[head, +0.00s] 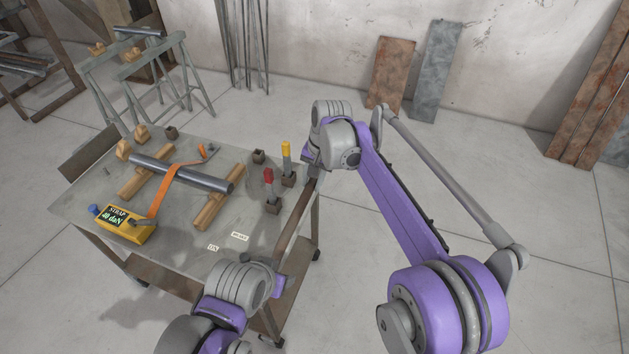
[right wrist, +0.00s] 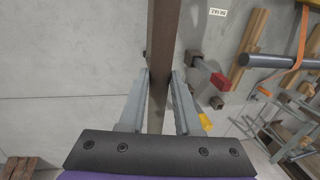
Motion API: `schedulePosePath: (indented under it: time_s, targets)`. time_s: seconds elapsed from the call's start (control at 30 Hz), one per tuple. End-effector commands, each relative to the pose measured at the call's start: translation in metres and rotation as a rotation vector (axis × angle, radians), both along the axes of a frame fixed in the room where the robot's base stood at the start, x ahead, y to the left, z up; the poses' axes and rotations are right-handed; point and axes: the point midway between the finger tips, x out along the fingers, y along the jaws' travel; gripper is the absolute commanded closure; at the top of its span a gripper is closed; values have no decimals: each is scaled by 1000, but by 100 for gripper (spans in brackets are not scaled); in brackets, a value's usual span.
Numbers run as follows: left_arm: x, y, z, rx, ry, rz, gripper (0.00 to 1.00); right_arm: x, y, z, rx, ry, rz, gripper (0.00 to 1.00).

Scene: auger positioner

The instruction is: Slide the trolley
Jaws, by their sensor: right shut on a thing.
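The trolley (head: 110,205) is a grey-topped wheeled table at the left of the head view. A brown push bar (head: 291,222) runs along its right side. My right gripper (head: 313,174) is at the far end of the bar. In the right wrist view, its two fingers (right wrist: 158,100) stand on either side of the bar (right wrist: 162,45) and are shut on it. My left gripper (head: 277,286) is at the near end of the bar. Its fingers are mostly hidden by its own wrist, so its grip cannot be made out.
On the trolley, a grey tube (head: 150,167) lies across two wooden blocks (head: 218,198) under an orange strap (head: 163,190). A yellow strap box (head: 130,224) and red-handled (head: 268,177) and yellow-handled tools stand there. Trestles (head: 190,75) stand behind.

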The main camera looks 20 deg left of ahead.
Motion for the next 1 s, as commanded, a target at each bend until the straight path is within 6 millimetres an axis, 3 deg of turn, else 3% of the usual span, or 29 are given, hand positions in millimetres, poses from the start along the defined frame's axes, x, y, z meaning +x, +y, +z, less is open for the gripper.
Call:
schedulePosePath:
  time_s: [0.3,0.33,0.5,0.83,1.0]
  targets:
    - [0,0,0,0,0,0,41,0,5,1,10,-4,1,100]
    - [0,0,0,0,0,0,41,0,5,1,10,-4,1,66]
    - [0,0,0,0,0,0,41,0,4,1,9,-4,1,39]
    - [0,0,0,0,0,0,41,0,2,4,6,-2,1,39]
    - [1,0,2,0,-2,0,41,0,-3,27,5,-2,1,39]
